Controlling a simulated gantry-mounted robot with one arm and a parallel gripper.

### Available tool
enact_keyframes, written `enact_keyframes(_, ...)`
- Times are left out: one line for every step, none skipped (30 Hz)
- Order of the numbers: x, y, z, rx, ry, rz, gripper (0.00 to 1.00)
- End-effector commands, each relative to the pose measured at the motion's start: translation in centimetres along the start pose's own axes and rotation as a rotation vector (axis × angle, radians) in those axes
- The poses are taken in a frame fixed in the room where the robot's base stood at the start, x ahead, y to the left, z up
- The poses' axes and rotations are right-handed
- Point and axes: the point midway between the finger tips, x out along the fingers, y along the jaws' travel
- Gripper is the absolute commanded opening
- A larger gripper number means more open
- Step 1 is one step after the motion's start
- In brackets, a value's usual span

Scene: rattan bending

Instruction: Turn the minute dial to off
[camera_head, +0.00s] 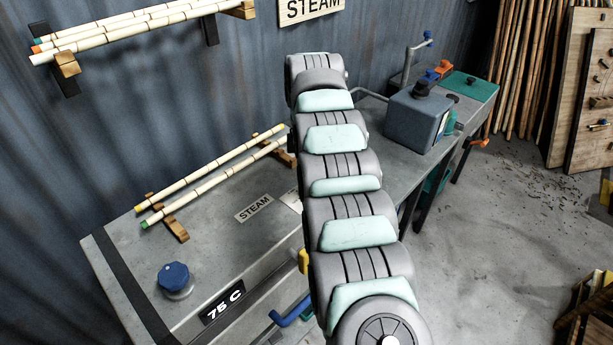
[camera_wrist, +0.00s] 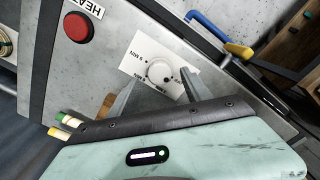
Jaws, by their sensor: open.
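The minute dial (camera_wrist: 157,70) is a small pale round knob with a dark dot near its lower right edge. It sits on a white label plate (camera_wrist: 136,62) with minute markings on a grey panel, in the wrist view. The lettering is too small to read fully. My gripper (camera_wrist: 160,76) is open, with one finger to each side of the dial. I cannot tell whether the fingers touch it. In the head view my arm (camera_head: 345,185) covers this area, and neither the dial nor my gripper shows.
A red button (camera_wrist: 78,27) under a HEAT label lies left of the dial. A blue handle (camera_wrist: 205,22) with a yellow end is at upper right. Rattan poles (camera_head: 215,175) rest on brackets on the steam bench, near a blue knob (camera_head: 173,276). A grey box (camera_head: 417,118) stands farther right.

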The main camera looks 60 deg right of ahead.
Motion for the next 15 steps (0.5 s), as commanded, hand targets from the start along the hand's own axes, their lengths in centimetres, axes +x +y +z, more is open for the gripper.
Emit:
enact_keyframes(-1.5,0.0,-0.1,-0.001,0.000,0.000,0.57)
enact_keyframes(-2.0,0.0,-0.1,-0.001,0.000,0.000,0.57)
enact_keyframes(-2.6,0.0,0.0,-0.001,0.000,0.000,0.57)
enact_keyframes(-3.1,0.0,0.0,0.000,0.000,0.000,0.57)
enact_keyframes(-3.7,0.0,0.0,0.000,0.000,0.000,0.57)
enact_keyframes(-4.4,0.0,0.0,0.000,0.000,0.001,0.57)
enact_keyframes(-4.9,0.0,0.0,0.000,0.000,0.001,0.57)
enact_keyframes(-5.4,0.0,0.0,0.000,0.000,0.000,0.57)
enact_keyframes(-6.1,0.0,0.0,0.000,0.000,0.001,0.57)
enact_keyframes(-6.5,0.0,0.0,0.000,0.000,0.001,0.57)
enact_keyframes(-6.9,0.0,0.0,0.000,0.001,0.001,0.57)
enact_keyframes(-7.4,0.0,0.0,0.000,0.000,0.001,0.57)
enact_keyframes(-7.6,0.0,0.0,0.000,0.001,0.001,0.57)
enact_keyframes(-7.9,0.0,0.0,0.000,0.001,0.001,0.57)
enact_keyframes(-8.1,0.0,0.0,0.000,0.001,0.001,0.57)
